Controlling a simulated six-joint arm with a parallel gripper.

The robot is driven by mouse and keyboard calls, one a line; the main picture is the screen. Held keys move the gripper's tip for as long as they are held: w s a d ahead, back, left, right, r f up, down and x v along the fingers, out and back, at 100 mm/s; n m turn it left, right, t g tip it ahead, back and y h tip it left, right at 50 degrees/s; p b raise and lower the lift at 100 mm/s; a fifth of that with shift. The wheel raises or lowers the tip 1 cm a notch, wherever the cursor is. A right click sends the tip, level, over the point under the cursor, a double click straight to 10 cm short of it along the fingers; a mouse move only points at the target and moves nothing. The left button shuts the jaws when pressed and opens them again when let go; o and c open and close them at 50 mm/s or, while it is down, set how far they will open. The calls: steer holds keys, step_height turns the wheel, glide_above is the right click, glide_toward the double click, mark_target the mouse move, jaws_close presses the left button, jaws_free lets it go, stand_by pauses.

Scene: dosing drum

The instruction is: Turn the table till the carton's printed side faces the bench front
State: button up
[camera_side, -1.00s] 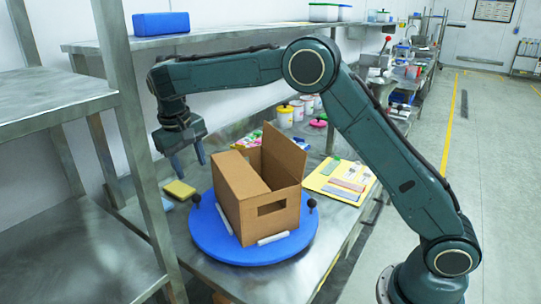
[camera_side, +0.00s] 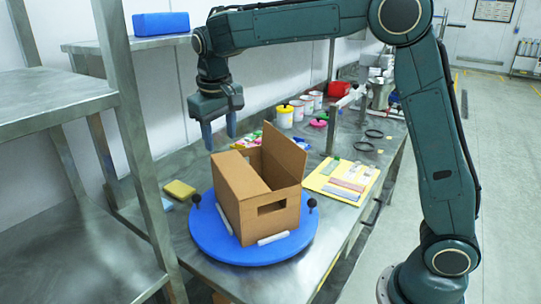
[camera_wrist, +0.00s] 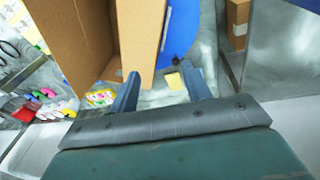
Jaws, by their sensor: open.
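An open brown carton (camera_side: 258,190) stands on the round blue table (camera_side: 210,236), with its flaps up. In the side view its near face has a dark cut-out, and I see no print on the faces in view. Black knobs stand on the table's rim, one at the left (camera_side: 196,200) and one at the right (camera_side: 312,203). White strips lie by the carton's foot. My gripper (camera_side: 220,140) is open and empty, above and behind the carton's left side. In the wrist view the carton (camera_wrist: 75,35) and blue table (camera_wrist: 180,30) lie beyond the open fingers (camera_wrist: 162,88).
A yellow sponge (camera_side: 179,189) lies left of the table. A yellow board with strips (camera_side: 340,180) lies at the right. Lidded tubs (camera_side: 290,115) stand behind. A metal shelf post (camera_side: 140,150) rises at the left.

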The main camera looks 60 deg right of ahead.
steer(key=shift+s+d+r, duration=0.2)
steer(key=shift+s+r, duration=0.1)
steer(key=shift+s, duration=0.2)
